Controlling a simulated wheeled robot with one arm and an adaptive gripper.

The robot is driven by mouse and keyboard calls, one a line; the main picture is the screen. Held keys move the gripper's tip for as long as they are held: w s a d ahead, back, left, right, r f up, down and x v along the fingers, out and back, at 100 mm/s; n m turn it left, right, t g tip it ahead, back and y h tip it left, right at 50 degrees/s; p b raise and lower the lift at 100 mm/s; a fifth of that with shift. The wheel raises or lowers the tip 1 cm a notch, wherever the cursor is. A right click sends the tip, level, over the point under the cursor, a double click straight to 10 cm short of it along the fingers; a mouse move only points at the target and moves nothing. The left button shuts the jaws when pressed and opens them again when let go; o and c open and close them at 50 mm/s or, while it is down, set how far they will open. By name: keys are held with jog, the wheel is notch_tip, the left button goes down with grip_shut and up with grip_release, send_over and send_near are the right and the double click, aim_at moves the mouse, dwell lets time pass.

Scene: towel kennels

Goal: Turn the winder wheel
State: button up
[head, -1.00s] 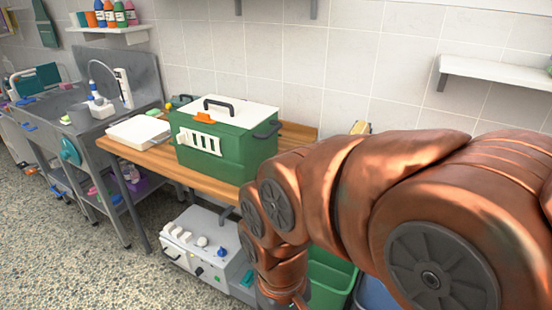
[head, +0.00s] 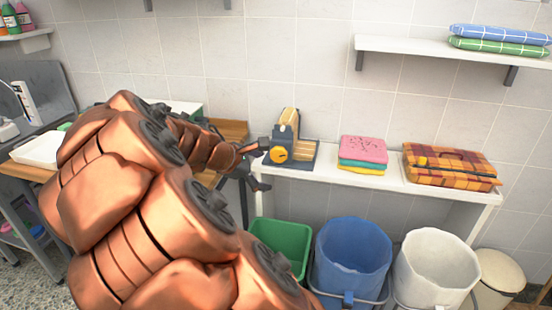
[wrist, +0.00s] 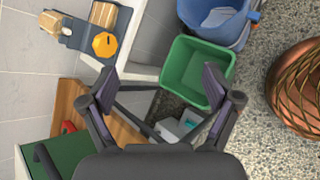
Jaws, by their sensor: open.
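The winder (head: 287,134) stands on a dark base plate on the white shelf table, with a tan roll on top. Its round orange wheel (head: 278,155) faces the front. In the wrist view the wheel (wrist: 104,44) shows at the upper left, beyond the left finger. My gripper (head: 262,168) is open and empty, just left of and a little below the wheel, apart from it as far as I can tell. In the wrist view my gripper's two fingers (wrist: 165,88) are spread wide, with the green bin's edge and floor seen between them.
Folded cloths (head: 363,151) and a plaid bundle (head: 450,165) lie right of the winder. A green bin (head: 282,245), a blue bucket (head: 352,255) and a white bucket (head: 436,268) stand below. A wooden bench (head: 232,130) and green box (wrist: 62,155) are left. A wall shelf (head: 400,50) hangs above.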

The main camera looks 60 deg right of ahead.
jog(key=w+d+f+n+h+b, duration=0.1)
jog(key=w+d+n, duration=0.2)
jog(key=d, duration=0.2)
jog(key=w+d+f+n+h, duration=0.1)
jog(key=w+d+n+h, duration=0.15)
jog(key=d, duration=0.25)
jog(key=n+t+b, duration=0.1)
jog(key=n, duration=0.6)
send_near(276, 154)
jog(key=x, duration=0.2)
jog(key=shift+p+x, duration=0.3)
jog(key=shift+x, duration=3.85)
jog(key=shift+f, duration=0.1)
jog(key=c, duration=1.1)
jog(key=shift+c, duration=0.2)
jog(key=shift+m+t, duration=0.25)
jog(key=shift+t, duration=0.05)
